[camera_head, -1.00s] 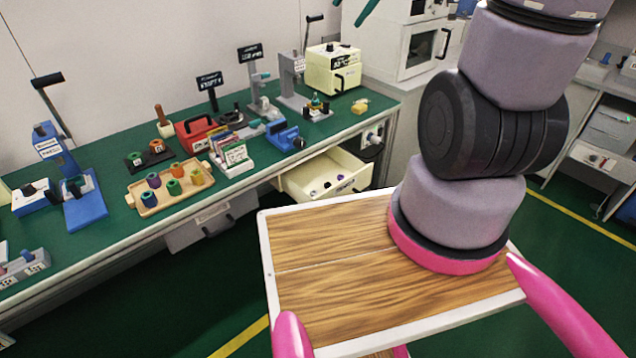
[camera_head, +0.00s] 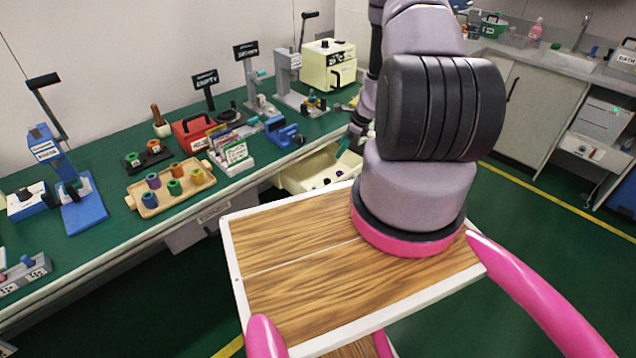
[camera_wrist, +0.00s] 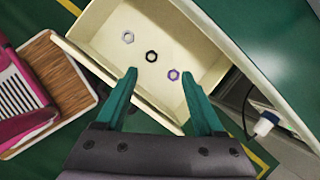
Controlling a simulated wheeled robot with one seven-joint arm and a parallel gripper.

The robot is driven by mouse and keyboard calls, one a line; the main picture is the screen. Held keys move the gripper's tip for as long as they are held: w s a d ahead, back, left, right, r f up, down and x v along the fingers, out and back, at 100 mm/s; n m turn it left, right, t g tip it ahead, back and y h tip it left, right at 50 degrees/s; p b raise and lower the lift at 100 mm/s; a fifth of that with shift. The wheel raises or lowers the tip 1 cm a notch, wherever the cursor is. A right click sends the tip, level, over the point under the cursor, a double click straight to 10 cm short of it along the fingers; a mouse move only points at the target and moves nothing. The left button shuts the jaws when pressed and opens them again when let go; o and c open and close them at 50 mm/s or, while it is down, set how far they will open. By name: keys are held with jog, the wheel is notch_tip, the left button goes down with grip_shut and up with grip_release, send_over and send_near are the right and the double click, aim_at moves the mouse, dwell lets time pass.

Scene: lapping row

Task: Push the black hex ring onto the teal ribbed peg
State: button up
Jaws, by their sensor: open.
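In the wrist view the black hex ring (camera_wrist: 151,57) lies flat on the floor of the open cream drawer (camera_wrist: 103,14), between a pale grey ring (camera_wrist: 128,37) and a purple ring (camera_wrist: 173,75). My gripper (camera_wrist: 158,74) has teal fingers spread wide and empty. It is over the drawer, with the black ring showing just past and between the fingertips. In the head view the gripper (camera_head: 349,138) is partly hidden by my arm above the drawer (camera_head: 300,183). I cannot make out the teal ribbed peg for certain; a small bluish-teal peg (camera_head: 27,261) shows at the far left.
The drawer walls stand around the rings. The green bench (camera_head: 105,232) carries a wooden tray (camera_head: 148,207) of coloured parts, a blue press (camera_head: 82,212), a red box (camera_head: 190,130) and a blue vise (camera_head: 283,134). A cable and white plug (camera_wrist: 264,126) hang right of the drawer.

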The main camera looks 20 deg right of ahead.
jog(key=m, duration=0.1)
send_near(327, 182)
jog(key=shift+w+d+f, duration=0.1)
jog(key=shift+w+f, duration=0.15)
jog(key=shift+f, duration=0.2)
jog(key=shift+w+d+f, duration=0.1)
jog(key=shift+w+f, duration=0.1)
jog(key=shift+f, duration=0.2)
jog(key=x, duration=0.6)
jog(key=shift+w+a+f, duration=0.15)
jog(key=shift+w+a, duration=0.05)
jog(key=shift+w, duration=0.15)
grip_shut()
